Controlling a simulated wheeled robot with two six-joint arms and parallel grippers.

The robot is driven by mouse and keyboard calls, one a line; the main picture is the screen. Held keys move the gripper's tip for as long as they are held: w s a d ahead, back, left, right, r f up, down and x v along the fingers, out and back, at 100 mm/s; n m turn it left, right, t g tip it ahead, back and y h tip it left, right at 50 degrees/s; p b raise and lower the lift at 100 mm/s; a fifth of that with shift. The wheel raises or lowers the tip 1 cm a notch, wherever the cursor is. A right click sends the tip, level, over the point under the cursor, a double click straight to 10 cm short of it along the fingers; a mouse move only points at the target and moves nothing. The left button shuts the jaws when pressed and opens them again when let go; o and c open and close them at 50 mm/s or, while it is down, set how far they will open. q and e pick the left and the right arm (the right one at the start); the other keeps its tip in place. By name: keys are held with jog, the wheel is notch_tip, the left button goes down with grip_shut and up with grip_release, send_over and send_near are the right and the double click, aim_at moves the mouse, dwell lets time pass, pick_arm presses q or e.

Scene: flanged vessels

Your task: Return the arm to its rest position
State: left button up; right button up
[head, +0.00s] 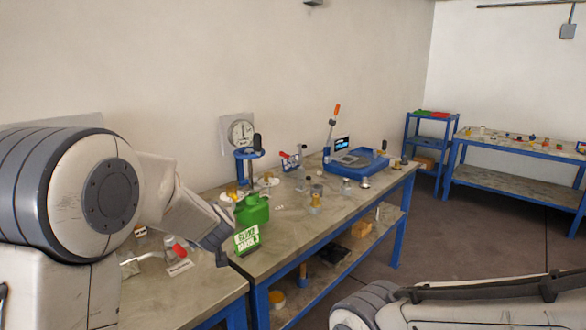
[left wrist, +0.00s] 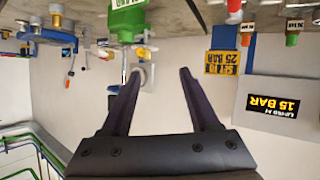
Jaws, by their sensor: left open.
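My left arm comes in from the left in the head view, bent over the near bench. A green vessel (head: 252,212) with a white label stands on the bench just right of the gripper. It also shows upside down in the left wrist view (left wrist: 127,18), beyond the fingers. My right gripper is not in view.
A red-handled valve (head: 178,255) lies near my left arm.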

pick_arm(q)
jog(key=s+d+f+m+g+h, duration=0.3)
jog(key=s+d+m+g+h, duration=0.3)
jog(key=s+d, duration=1.25)
jog(key=s+f+m+g, duration=0.1)
jog(key=s+m+g, duration=0.1)
jog(key=s, duration=0.6)
jog(key=s+a+f+m+g+y, duration=0.1)
jog(key=s+f+m+g, duration=0.1)
jog(key=s, duration=0.5)
jog(key=s+a+f+m+g, duration=0.1)
jog(key=s+m+g, duration=0.1)
jog(key=s, duration=0.6)
jog(key=shift+s+a+f+m+p, duration=0.2)
jog(key=shift+s+a+m+p, duration=0.1)
jog(key=shift+p, duration=0.15)
